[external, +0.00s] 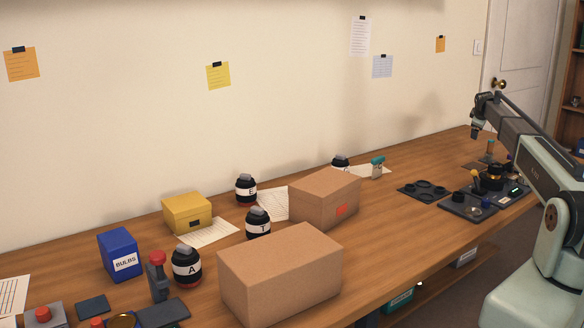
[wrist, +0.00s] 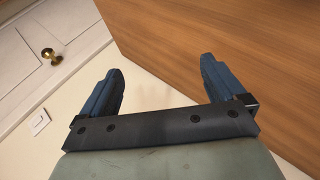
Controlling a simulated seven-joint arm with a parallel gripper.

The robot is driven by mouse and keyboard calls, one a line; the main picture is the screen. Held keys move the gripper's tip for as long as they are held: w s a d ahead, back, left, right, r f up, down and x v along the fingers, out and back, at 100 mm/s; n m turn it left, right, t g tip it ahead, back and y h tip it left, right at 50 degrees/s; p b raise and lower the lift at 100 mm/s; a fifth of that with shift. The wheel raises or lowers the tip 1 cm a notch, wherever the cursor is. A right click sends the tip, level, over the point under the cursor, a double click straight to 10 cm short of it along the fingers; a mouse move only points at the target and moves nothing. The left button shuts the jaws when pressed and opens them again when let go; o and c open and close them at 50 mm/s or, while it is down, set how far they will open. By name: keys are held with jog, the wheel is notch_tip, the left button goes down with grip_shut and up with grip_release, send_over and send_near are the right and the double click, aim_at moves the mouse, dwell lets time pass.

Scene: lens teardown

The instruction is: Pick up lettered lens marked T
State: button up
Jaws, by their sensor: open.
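The lens marked T (external: 258,223) stands upright on the bench in the external view. It is black with a grey top and a white band bearing the letter, and the larger cardboard box partly hides its lower edge. A lens marked E (external: 246,189) stands behind it, and a bigger lens marked A (external: 187,266) stands in front to the left. Another lens (external: 340,162) is mostly hidden behind the smaller cardboard box. My gripper (wrist: 160,75) is open and empty in the wrist view, its two blue fingers wide apart. It is far from the T lens, at the bench's right end.
Bench surface between the smaller cardboard box and the black tray (external: 424,190) is clear.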

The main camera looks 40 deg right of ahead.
jog(key=w+a+n+y, duration=0.1)
jog(key=w+a, duration=0.4)
jog(key=a, duration=0.4)
jog(key=w+a+r+n+y, duration=0.1)
jog(key=w+a, duration=0.4)
jog(key=a, duration=0.4)
jog(key=w+a+y, duration=0.1)
jog(key=w+a, duration=0.4)
jog(key=a, duration=0.4)
jog(key=w+a+r+n+y, duration=0.1)
jog(key=w+a+n+y, duration=0.1)
jog(key=a, duration=1.4)
jog(key=w+a+r+n+y, duration=0.1)
jog(key=w+a, duration=0.1)
jog(key=a, duration=1.4)
jog(key=n+g+y, duration=0.2)
jog(key=n+g, duration=0.3)
jog(key=n, duration=0.1)
send_near(257, 214)
jog(key=shift+w+d+r, duration=0.55)
jog(key=shift+w+d, duration=0.05)
jog(key=shift+w, duration=0.1)
jog(key=shift+s+a+n, duration=0.2)
jog(key=shift+s+n, duration=0.05)
jog(key=shift+n, duration=0.05)
jog(key=shift+s+a+f, duration=0.1)
jog(key=shift+f, duration=0.3)
notch_tip(257, 214, down, 13)
